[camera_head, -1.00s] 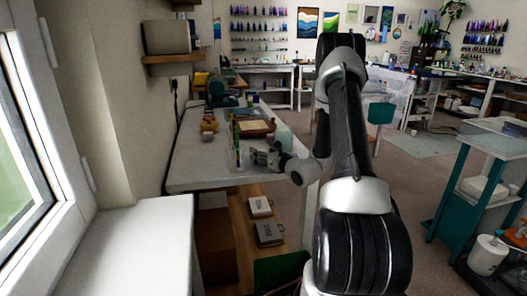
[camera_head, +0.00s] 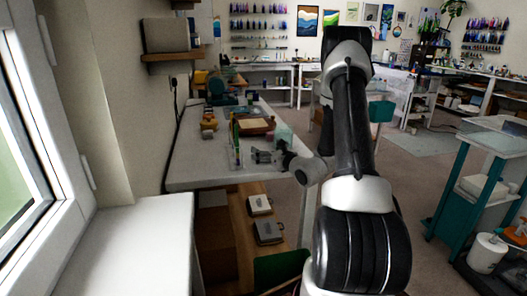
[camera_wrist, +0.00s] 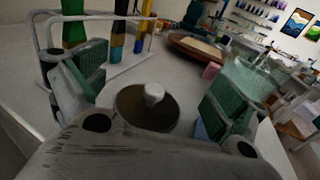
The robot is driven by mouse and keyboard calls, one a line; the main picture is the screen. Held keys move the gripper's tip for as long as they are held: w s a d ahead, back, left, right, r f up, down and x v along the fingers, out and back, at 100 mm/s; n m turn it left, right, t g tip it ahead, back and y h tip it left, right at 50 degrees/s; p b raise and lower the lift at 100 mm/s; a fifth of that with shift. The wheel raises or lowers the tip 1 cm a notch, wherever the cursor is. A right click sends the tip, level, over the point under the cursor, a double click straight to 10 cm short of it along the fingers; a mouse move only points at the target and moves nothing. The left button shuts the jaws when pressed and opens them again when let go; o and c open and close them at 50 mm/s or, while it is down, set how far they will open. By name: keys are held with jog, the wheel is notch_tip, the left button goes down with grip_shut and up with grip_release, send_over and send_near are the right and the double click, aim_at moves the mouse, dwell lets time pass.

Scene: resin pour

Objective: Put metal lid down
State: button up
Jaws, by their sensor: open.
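The metal lid (camera_wrist: 130,110), a dark round disc with a pale knob on top, shows in the wrist view between my fingers. It appears to lie on the white table (camera_head: 200,180), with a gap on both sides of its knob. My gripper (camera_wrist: 155,92) is open, with its green-padded fingers spread left and right of the lid. In the head view my gripper (camera_head: 268,156) is low over the near right part of the table, and I cannot make out the lid there.
A clear rack (camera_wrist: 110,70) with coloured-handled tools stands just beyond my left finger. Behind it is a round wooden board (camera_wrist: 195,46). A translucent teal box (camera_wrist: 255,80) stands beyond my right finger. The table's left front area (camera_head: 190,170) is clear.

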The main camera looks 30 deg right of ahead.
jog(key=s, duration=0.9)
jog(key=s+a+r+n+g+y, duration=0.3)
jog(key=a+r+n+y, duration=0.2)
jog(key=a, duration=0.3)
jog(key=s+a+r+n+g+y, duration=0.2)
jog(key=s+a+r+n+y, duration=0.15)
jog(key=a+n, duration=0.35)
jog(key=s+a+r+n+g+y, duration=0.2)
jog(key=s+a+r+n+g, duration=0.1)
jog(key=s+a+n+g, duration=0.6)
jog(key=s+d+n+g+h, duration=0.1)
jog(key=s+d+n+h, duration=0.15)
jog(key=s, duration=0.35)
jog(key=s+d+n+g+h, duration=0.1)
jog(key=s+n+h, duration=0.25)
jog(key=s, duration=0.25)
jog(key=s+d+r+n+t+h, duration=0.2)
jog(key=d+r+n+h, duration=0.4)
jog(key=d, duration=0.4)
jog(key=shift+d+r+n+t, duration=0.15)
jog(key=shift+r+n+t, duration=0.35)
jog(key=shift+n, duration=0.4)
